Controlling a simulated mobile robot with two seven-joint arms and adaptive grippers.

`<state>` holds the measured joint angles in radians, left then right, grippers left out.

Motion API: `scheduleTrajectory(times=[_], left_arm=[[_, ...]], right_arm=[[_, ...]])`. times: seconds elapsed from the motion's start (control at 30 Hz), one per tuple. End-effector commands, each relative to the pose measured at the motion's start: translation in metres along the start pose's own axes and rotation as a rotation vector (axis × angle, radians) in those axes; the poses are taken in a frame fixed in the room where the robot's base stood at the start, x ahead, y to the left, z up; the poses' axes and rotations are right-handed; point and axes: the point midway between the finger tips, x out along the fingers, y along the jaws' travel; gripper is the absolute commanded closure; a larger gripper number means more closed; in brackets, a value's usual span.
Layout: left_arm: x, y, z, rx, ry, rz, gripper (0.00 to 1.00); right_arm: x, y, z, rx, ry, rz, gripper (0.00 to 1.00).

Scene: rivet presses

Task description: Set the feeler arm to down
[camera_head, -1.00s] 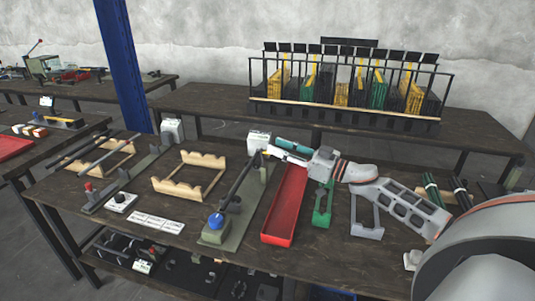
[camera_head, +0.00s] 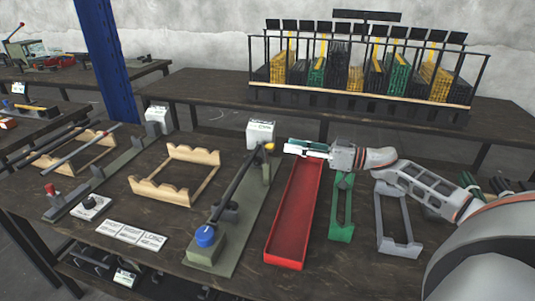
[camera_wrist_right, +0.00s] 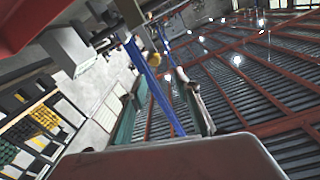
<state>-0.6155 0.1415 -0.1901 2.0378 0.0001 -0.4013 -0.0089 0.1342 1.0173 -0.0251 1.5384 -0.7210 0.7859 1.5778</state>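A green-grey press (camera_head: 235,240) stands on the near bench. A long dark bar (camera_head: 237,178) runs along it, with a blue knob (camera_head: 205,236) at the near end and a yellow tip (camera_head: 270,148) at the far end. I cannot tell for sure which part is the feeler arm. My right gripper (camera_head: 290,147) is just right of the yellow tip, apparently apart from it. In the wrist view, the fingers of my right gripper (camera_wrist_right: 163,105) stand apart with nothing held. A yellow ball (camera_wrist_right: 154,59) shows beyond them. My left gripper is out of view.
A red tray (camera_head: 295,220) lies right of the press, below my right gripper. Green (camera_head: 341,205) and grey (camera_head: 397,222) holders stand further right. A white box (camera_head: 261,133) stands behind the yellow tip. A wooden cradle (camera_head: 178,175) and label cards (camera_head: 131,235) lie left.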

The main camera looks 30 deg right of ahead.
Motion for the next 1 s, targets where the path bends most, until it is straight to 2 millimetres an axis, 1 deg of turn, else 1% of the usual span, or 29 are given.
scheduleTrajectory(times=[0.03,0.1,0.27,0.7,0.83,1.0], left_arm=[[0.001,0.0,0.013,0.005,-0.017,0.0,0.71],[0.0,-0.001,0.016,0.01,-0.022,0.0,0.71],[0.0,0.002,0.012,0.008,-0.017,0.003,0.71],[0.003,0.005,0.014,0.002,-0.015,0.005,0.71],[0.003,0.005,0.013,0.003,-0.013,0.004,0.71],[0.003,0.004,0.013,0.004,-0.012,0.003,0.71]], right_arm=[[0.0,0.004,0.015,0.008,-0.011,0.004,0.69],[0.0,0.005,0.017,0.009,-0.013,0.004,0.69],[0.009,0.004,0.013,0.006,-0.008,0.003,0.69],[0.064,0.005,0.015,0.007,-0.008,0.004,0.69],[0.074,0.004,0.015,0.008,-0.009,0.003,0.69],[0.078,0.004,0.015,0.008,-0.01,0.003,0.69]])
